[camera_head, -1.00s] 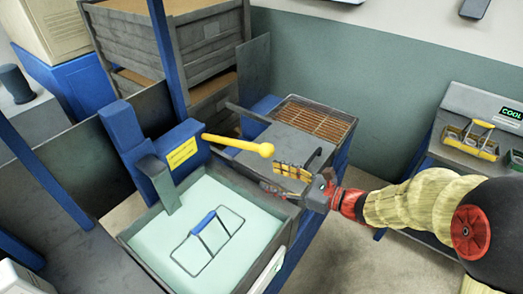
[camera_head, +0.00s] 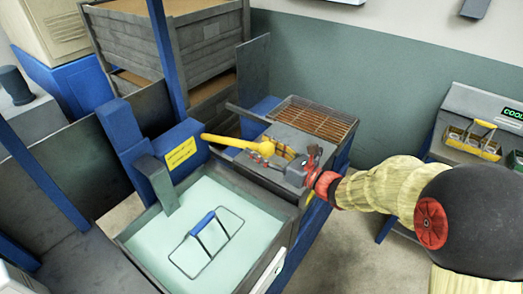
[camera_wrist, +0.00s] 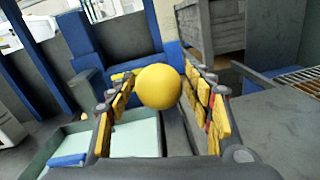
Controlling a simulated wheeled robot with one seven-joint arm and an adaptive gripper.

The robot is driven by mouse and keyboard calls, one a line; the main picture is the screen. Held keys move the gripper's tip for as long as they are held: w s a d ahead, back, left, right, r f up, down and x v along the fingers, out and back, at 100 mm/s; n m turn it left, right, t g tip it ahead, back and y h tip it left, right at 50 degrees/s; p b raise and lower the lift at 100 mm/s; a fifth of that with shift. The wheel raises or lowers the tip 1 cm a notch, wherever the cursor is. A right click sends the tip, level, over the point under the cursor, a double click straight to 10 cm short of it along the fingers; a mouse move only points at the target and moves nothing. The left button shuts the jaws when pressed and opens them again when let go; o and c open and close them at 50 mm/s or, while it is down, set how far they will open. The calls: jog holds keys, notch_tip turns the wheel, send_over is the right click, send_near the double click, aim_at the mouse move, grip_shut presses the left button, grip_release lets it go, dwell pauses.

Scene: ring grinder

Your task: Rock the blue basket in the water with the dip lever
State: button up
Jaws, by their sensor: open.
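The dip lever (camera_head: 236,142) is a yellow bar with a ball knob, fixed to a blue post with a yellow label. In the wrist view its round yellow knob (camera_wrist: 158,87) sits between the fingers, with gaps at the sides. My gripper (camera_head: 275,152) is open around the knob end and is not closed on it. In the wrist view the padded fingers (camera_wrist: 163,108) stand on both sides of the knob. The blue basket (camera_head: 208,240) shows as a wire frame with a blue handle in the pale water of the grey tank (camera_head: 130,252).
A grey bench with a brown grate (camera_head: 312,117) lies behind my gripper. Wooden crates (camera_head: 175,45) are stacked at the back. A side table with a yellow basket (camera_head: 473,140) stands at the right. Open floor lies between the bench and side table.

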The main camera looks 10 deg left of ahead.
jog(key=c, duration=0.3)
grip_shut()
dwell(0.5)
